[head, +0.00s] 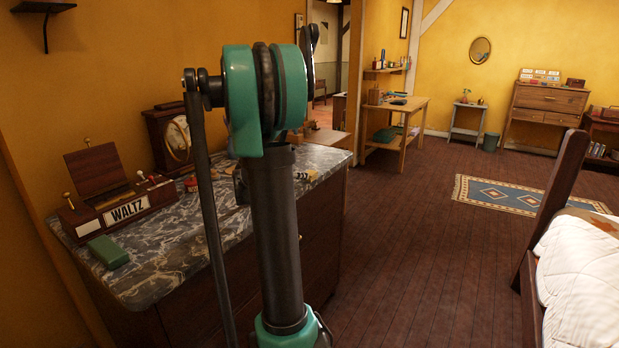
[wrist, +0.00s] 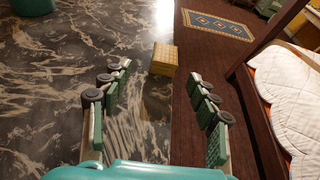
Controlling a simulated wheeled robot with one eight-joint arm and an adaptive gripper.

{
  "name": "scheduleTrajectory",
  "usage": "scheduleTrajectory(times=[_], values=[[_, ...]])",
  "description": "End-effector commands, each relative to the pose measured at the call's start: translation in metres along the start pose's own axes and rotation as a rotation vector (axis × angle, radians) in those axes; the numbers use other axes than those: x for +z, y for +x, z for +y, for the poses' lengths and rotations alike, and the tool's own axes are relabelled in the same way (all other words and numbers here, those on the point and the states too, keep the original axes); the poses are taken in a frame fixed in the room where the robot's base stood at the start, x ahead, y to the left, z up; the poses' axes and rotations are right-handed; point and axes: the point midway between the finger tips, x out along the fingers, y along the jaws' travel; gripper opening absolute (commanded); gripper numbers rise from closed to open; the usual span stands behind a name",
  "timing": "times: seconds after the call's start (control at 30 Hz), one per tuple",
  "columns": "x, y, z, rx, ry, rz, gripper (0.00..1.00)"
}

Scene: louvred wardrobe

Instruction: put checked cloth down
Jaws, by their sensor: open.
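A small yellow block-like thing with a faint checked pattern, which looks like the folded checked cloth (wrist: 163,60), is in the wrist view. It lies at the edge of the dark marble top, just beyond my fingertips. I cannot tell whether it overhangs the edge. My gripper (wrist: 160,75) is open, with its fingers wide apart, one over the marble and one over the floor side. Nothing shows between the fingers.
The marble top bears a green box (head: 108,252), a wooden box marked WALTZ (head: 127,207) and a dark wooden clock-like case (head: 160,135). A bed with a white quilt (head: 575,275) stands at the right. The wooden floor (head: 430,270) between them is clear, with a blue rug (head: 520,195) beyond.

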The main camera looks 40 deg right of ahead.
Motion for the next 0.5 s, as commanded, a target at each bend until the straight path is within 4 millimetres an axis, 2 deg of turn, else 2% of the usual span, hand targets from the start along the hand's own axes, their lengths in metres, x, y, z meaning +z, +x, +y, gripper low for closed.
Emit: scheduleTrajectory(times=[0.1, 0.37, 0.5], values=[[0.000, 0.018, -0.001, -0.002, 0.000, 0.000, 0.60], [0.000, 0.031, -0.001, 0.000, 0.000, 0.000, 0.60], [-0.002, 0.045, -0.005, -0.002, 0.000, 0.000, 0.60]])
